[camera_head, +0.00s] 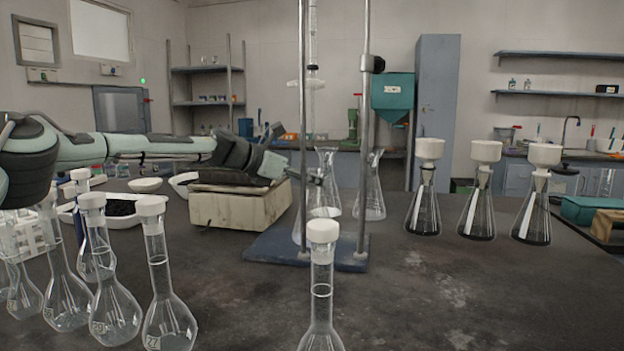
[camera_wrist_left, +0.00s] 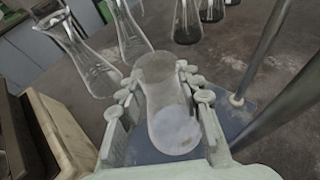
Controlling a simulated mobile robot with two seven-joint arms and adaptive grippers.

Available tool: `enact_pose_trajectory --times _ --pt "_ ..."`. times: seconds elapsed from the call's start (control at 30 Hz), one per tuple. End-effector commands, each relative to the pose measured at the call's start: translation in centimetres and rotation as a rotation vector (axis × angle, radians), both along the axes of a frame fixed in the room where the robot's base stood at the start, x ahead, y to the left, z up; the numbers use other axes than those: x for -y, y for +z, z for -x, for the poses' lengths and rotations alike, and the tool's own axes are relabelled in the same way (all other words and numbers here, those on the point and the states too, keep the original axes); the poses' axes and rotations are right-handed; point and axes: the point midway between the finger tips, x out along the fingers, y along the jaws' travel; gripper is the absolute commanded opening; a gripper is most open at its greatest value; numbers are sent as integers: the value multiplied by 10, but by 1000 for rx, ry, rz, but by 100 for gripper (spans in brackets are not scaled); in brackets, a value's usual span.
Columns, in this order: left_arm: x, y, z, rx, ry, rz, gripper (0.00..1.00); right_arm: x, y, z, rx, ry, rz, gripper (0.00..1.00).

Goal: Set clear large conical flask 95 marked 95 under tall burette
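A clear conical flask (camera_head: 326,158) is at the blue-based stand, partly behind its left rod; I cannot read its mark. In the left wrist view the flask (camera_wrist_left: 172,115) fills the gap between the pads of my left gripper (camera_wrist_left: 165,88). In the head view the left gripper (camera_head: 314,179) reaches in from the left and is shut on the flask. The tall burette (camera_head: 312,50) hangs upright above the flask's mouth. The flask looks upright over the stand base (camera_head: 343,252); I cannot tell whether it touches it. My right gripper is not in view.
Another clear conical flask (camera_head: 371,195) stands behind the stand's right rod (camera_head: 364,120). Several dark-filled flasks with white funnels (camera_head: 477,200) stand to the right. A wooden block (camera_head: 238,208) is left. A stoppered flask (camera_head: 321,300) stands in front; several more (camera_head: 110,300) are front left. The front right is clear.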

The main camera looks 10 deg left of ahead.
Motion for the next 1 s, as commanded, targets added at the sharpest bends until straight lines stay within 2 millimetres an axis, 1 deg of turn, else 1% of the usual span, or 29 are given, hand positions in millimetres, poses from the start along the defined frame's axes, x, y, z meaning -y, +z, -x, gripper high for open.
enact_pose_trajectory --times 0.03,0.1,0.37,0.47,0.57,0.67,0.9,1.0 --pt "0 0 0 0 0 0 44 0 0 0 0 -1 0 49" --pt "0 0 0 1 0 -1 52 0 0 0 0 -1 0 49" --pt "0 1 0 1 0 -1 52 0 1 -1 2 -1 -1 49" --pt "1 7 0 3 -1 -1 52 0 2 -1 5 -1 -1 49" --pt "-9 10 8 2 1 1 52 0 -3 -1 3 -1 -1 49" --pt "-22 18 21 4 1 2 52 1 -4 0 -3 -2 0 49" --pt "-55 38 56 2 1 2 52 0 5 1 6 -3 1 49" --pt "-65 44 66 3 1 1 52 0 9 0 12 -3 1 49"
